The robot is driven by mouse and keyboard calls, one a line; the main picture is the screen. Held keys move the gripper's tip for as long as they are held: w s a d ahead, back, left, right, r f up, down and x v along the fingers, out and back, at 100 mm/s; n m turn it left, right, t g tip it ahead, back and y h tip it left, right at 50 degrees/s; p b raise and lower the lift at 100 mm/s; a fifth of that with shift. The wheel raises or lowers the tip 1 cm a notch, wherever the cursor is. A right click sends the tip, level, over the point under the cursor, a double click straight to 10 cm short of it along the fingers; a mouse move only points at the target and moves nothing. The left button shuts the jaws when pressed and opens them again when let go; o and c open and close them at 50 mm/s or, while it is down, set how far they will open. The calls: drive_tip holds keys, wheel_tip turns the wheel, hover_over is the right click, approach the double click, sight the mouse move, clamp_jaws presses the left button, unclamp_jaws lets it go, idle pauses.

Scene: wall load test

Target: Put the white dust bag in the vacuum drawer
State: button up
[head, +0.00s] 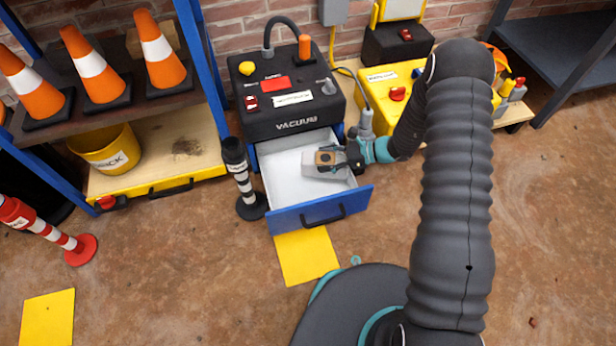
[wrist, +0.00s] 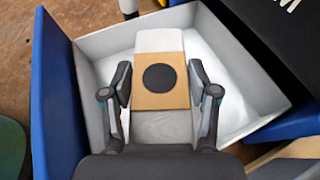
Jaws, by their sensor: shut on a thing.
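The white dust bag (wrist: 160,40) has a tan cardboard collar (wrist: 145,98) with a black round port. My gripper (wrist: 161,88) is shut on it, one finger on each side of the collar. In the head view the bag (head: 310,162) and my gripper (head: 334,161) are inside the outline of the open vacuum drawer (head: 277,186). The drawer has white walls and a blue front, and is pulled out from the black vacuum (head: 295,126). I cannot tell whether the bag touches the drawer floor. My gripper covers part of the bag.
A black-and-white post (head: 240,175) stands just left of the drawer. A yellow case (head: 385,85) is to the right of the vacuum. A shelf with orange cones (head: 95,65) is at the left. The floor in front is mostly clear, with a yellow floor patch (head: 306,256).

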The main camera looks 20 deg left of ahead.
sight(344, 171)
drive_tip(key=a+f, duration=0.1)
drive_tip(key=s+a+f, duration=0.1)
drive_tip(key=a, duration=0.1)
drive_tip(key=s+a+f, duration=0.1)
drive_tip(key=a, duration=0.1)
drive_tip(key=shift+s+f, duration=0.2)
drive_tip(key=shift+s, duration=0.05)
drive_tip(key=shift+f+b, duration=0.5)
drive_tip(key=shift+f, duration=1.5)
drive_tip(key=shift+f, duration=0.2)
drive_tip(key=o, duration=1.2)
drive_tip(key=shift+r, duration=0.15)
drive_tip(key=shift+r, duration=0.2)
drive_tip(key=p+v, duration=0.1)
drive_tip(key=v, duration=1.1)
